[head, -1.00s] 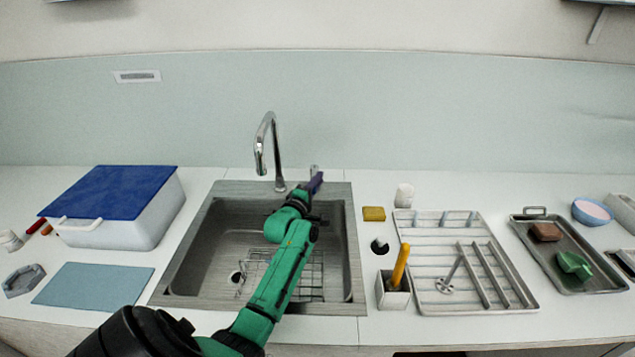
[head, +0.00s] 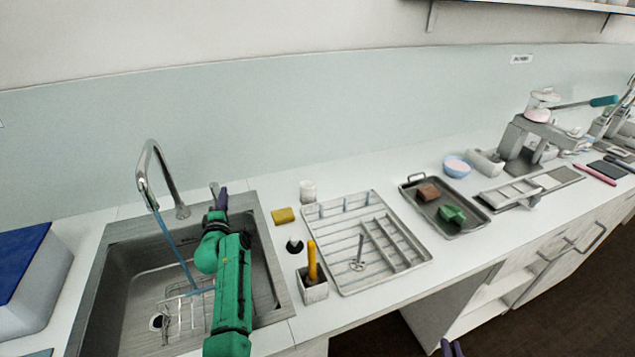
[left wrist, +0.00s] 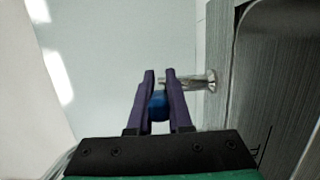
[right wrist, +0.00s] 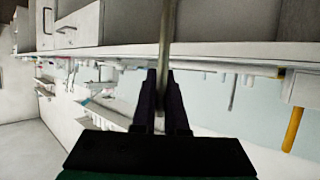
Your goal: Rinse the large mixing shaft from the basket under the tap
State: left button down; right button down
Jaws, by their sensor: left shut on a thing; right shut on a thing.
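My left gripper (head: 221,197) is behind the sink at the tap's valve; in the left wrist view it is shut on a blue handle (left wrist: 158,106). The tap (head: 151,165) is running, and a blue stream of water (head: 176,248) falls into the sink (head: 122,262). The wire basket (head: 181,318) stands in the sink, partly hidden by my left arm. My right gripper (head: 452,347) shows only its fingertips at the bottom edge. In the right wrist view it is shut on a thin metal rod (right wrist: 165,35), seemingly a mixing shaft; its far end is out of view.
Right of the sink are a yellow sponge (head: 283,215), a holder (head: 314,291) with an orange-handled brush, and a drying rack (head: 345,288) with a disc-footed shaft (head: 359,262). A tray (head: 470,230) lies further right. The blue-lidded box (head: 38,275) is left.

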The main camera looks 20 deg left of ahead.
pick_arm(q)
jog(key=c, duration=0.8)
grip_release()
jog(key=shift+c, duration=0.2)
jog(key=p+v, duration=0.7)
jog(key=v, duration=0.5)
